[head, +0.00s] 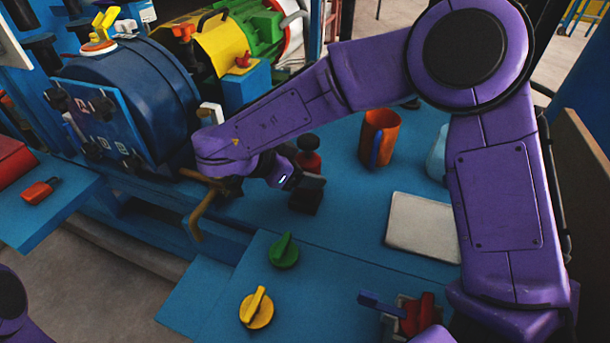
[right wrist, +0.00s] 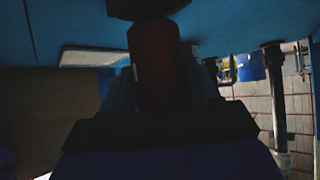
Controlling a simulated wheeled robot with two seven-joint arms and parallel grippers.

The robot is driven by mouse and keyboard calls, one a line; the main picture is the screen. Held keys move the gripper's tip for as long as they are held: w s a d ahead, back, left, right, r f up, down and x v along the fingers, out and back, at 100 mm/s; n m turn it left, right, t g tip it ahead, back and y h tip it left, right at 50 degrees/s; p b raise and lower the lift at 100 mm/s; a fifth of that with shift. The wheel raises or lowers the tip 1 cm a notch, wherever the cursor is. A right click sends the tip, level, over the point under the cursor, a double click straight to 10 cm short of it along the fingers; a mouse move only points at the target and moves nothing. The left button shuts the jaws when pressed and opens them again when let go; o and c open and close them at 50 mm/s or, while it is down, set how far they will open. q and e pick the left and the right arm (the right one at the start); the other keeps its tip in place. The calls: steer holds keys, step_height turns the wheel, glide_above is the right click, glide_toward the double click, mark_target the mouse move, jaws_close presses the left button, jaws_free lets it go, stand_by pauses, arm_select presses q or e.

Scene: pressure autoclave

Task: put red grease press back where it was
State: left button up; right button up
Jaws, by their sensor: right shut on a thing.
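The red grease press (head: 309,161), a small red body with a black top, is above or on the blue bench, just right of the blue autoclave drum. My right gripper (head: 305,188) is shut on it. In the right wrist view the red body of the press (right wrist: 155,62) stands between the dark fingers (right wrist: 160,95), with a black part at its end. I cannot tell if the press touches the bench. My left gripper is out of view; only a piece of my left arm shows at the lower left of the head view.
The blue autoclave drum (head: 140,95) and a brass-coloured handle (head: 200,212) are left of my right gripper. Green (head: 284,250) and yellow (head: 257,309) knobs are in front. Bench between is clear.

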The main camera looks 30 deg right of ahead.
steer(key=shift+r, duration=0.1)
steer(key=o, duration=1.6)
steer(key=shift+f, duration=0.25)
steer(key=shift+c, duration=0.2)
steer(key=p+v, duration=0.4)
steer(key=v, duration=0.8)
steer(key=shift+r, duration=0.25)
